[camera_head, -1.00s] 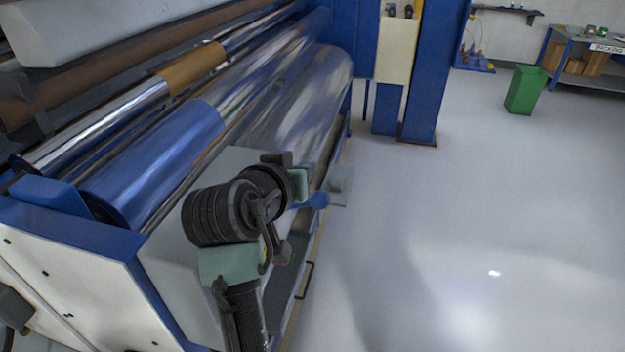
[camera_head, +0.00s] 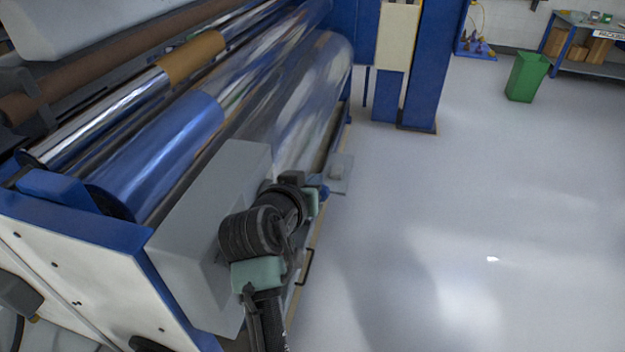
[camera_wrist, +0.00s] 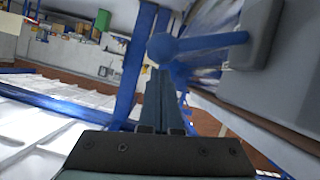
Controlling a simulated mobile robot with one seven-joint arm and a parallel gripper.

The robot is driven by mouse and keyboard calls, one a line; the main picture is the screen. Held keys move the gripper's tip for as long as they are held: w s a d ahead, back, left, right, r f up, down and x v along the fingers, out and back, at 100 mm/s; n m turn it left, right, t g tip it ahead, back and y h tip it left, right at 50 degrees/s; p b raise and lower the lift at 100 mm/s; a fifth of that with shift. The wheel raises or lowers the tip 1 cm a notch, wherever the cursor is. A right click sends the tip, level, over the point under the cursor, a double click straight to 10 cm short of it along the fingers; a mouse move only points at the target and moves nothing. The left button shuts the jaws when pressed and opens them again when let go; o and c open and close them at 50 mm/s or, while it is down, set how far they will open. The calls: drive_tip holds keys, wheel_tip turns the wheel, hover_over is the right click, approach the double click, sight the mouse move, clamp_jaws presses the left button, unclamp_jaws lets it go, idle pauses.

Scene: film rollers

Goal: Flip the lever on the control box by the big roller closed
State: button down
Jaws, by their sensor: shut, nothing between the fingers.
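The lever is a blue rod with a round knob (camera_wrist: 163,47); in the wrist view it runs right from the knob to a grey mount on the control box (camera_wrist: 262,38). In the head view a small bit of the blue knob (camera_head: 324,192) shows just past my wrist. The large grey control box (camera_head: 215,185) stands beside the big roller (camera_head: 312,95). My gripper (camera_wrist: 160,74) is shut and empty, its fingertips just below the knob in the wrist view. I cannot tell whether they touch. My arm hides the fingers and most of the lever in the head view.
The roller machine's blue and white frame (camera_head: 75,255) fills the left. A blue post (camera_head: 425,70) stands behind. A green bin (camera_head: 527,77) and a workbench (camera_head: 590,45) are far right. The floor on the right is clear.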

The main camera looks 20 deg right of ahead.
drive_tip(key=shift+s+d+f+b, duration=0.15)
drive_tip(key=shift+d+f+b, duration=0.1)
drive_tip(key=shift+f+b, duration=0.1)
drive_tip(key=shift+f+m, duration=0.1)
drive_tip(key=shift+m, duration=0.2)
wheel_tip(320, 180, down, 11)
drive_tip(key=s+d+m+t+y+b, duration=0.1)
drive_tip(key=d+m+t+y+b, duration=0.1)
drive_tip(key=m+b, duration=0.4)
drive_tip(key=shift+s+d+t+y+b, duration=0.3)
drive_tip(key=shift+t+y+b, duration=0.55)
drive_tip(key=shift+b, duration=1.55)
drive_tip(key=shift+a, duration=0.1)
